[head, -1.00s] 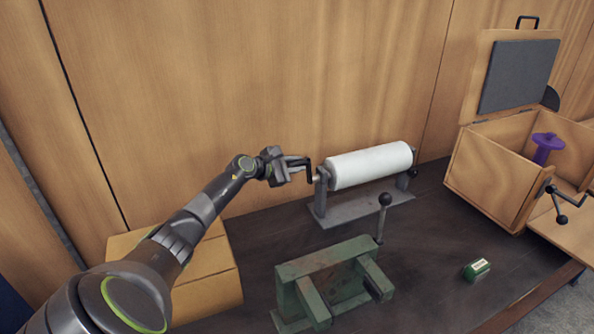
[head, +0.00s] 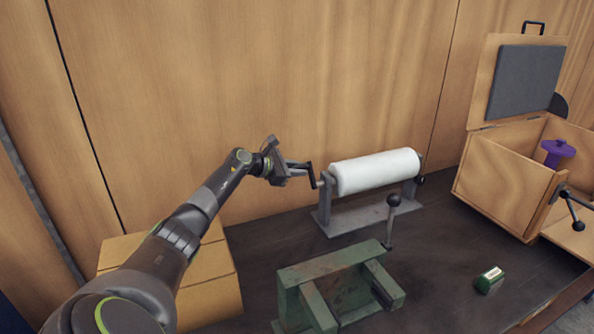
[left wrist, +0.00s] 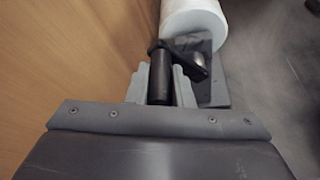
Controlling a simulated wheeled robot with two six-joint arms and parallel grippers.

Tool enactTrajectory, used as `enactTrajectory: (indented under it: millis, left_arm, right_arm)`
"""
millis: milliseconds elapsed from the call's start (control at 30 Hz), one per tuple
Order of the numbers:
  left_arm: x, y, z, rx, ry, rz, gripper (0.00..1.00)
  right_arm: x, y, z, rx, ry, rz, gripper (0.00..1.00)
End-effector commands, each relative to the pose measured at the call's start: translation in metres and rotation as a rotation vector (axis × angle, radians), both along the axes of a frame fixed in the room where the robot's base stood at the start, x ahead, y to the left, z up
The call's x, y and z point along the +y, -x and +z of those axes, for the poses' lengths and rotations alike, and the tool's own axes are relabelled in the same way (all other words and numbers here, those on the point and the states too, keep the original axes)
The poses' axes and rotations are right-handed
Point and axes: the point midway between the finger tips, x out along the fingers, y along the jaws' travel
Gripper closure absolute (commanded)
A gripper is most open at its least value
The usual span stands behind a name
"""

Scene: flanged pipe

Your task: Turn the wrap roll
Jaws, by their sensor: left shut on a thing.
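The white wrap roll (head: 375,171) lies level on a grey stand (head: 365,214) on the dark table. A black crank handle (head: 309,174) sits at the roll's left end. My left gripper (head: 297,166) is shut on the crank's grip. In the left wrist view the black grip (left wrist: 160,80) stands between the two fingers, and the roll (left wrist: 194,20) shows beyond it. My right gripper is in no view.
A green vise (head: 335,285) with an upright ball-topped lever (head: 391,220) stands in front of the roll. A cardboard box (head: 215,285) is at the left. An open wooden box (head: 505,185) with a purple spool (head: 556,151) is at the right. A small green item (head: 489,280) lies at the front right.

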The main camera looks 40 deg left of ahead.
Motion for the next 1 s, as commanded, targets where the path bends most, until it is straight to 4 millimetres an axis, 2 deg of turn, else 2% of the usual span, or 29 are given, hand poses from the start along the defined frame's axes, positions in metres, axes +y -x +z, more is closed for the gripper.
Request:
enactTrajectory:
  millis: [100, 133, 267, 667, 867, 1000]
  left_arm:
    - [0.000, 0.000, -0.001, 0.001, 0.000, 0.000, 1.00]
    - [0.000, 0.000, -0.001, 0.001, 0.000, 0.000, 0.76]
    - [0.000, 0.000, -0.001, 0.001, -0.001, 0.000, 0.59]
    - [0.003, 0.005, 0.001, -0.001, -0.003, 0.001, 0.59]
    - [0.010, 0.026, 0.008, 0.000, -0.008, 0.001, 0.59]
    - [0.019, 0.049, 0.016, 0.001, -0.010, 0.002, 0.59]
  right_arm:
    - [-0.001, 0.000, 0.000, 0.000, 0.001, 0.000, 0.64]
    - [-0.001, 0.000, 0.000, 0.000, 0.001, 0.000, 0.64]
    - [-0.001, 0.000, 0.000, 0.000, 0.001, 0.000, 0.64]
    - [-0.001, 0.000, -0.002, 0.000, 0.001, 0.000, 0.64]
    - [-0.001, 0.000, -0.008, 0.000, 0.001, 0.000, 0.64]
    - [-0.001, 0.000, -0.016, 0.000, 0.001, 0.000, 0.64]
